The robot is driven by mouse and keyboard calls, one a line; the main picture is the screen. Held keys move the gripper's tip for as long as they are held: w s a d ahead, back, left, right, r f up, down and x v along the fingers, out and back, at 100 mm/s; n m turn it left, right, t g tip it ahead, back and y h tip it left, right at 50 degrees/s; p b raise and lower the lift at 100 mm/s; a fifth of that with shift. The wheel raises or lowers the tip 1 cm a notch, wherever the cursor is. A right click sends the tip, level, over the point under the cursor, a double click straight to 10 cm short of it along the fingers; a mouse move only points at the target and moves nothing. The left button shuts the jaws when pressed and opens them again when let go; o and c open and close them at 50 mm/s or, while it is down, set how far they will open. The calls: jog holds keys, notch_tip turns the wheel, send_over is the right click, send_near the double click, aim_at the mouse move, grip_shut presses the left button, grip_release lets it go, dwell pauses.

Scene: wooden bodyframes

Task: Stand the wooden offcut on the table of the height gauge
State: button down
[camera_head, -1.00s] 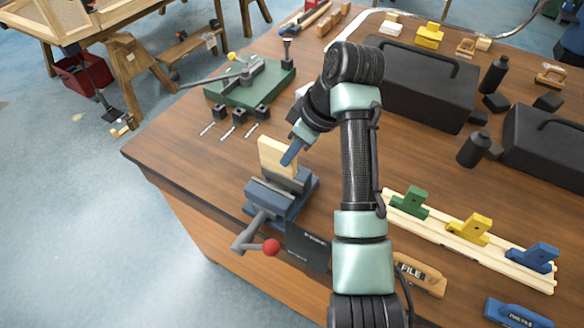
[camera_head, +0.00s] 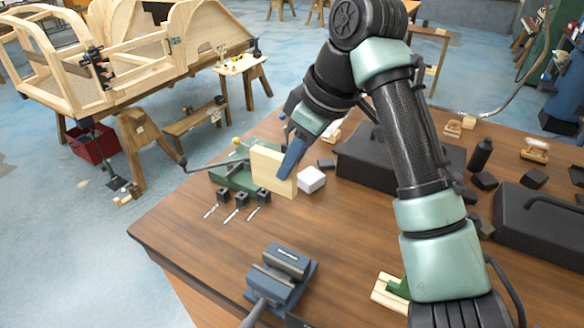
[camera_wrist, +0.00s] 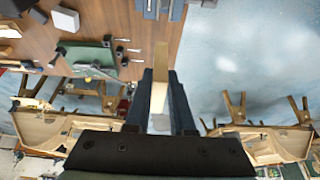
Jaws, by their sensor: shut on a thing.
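The wooden offcut (camera_head: 268,169) is a pale rectangular block. My gripper (camera_head: 291,158) is shut on it and holds it upright in the air, apart from the blue-grey vise (camera_head: 284,272). In the wrist view the offcut (camera_wrist: 160,92) sits between both fingers of my gripper (camera_wrist: 160,82). In the head view the offcut covers part of a green base plate (camera_head: 232,178) with a long grey lever. I cannot tell for sure which thing is the height gauge; its table is not clearly seen.
A white block (camera_head: 311,179) is right of the offcut. Several small black blocks (camera_head: 241,199) with thin bits lie in front of the green plate. A black case (camera_head: 372,165) stands behind my arm. The bench between vise and black blocks is clear.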

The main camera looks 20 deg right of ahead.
jog(key=shift+r+p, duration=3.25)
jog(key=shift+p, duration=0.1)
jog(key=shift+f, duration=0.1)
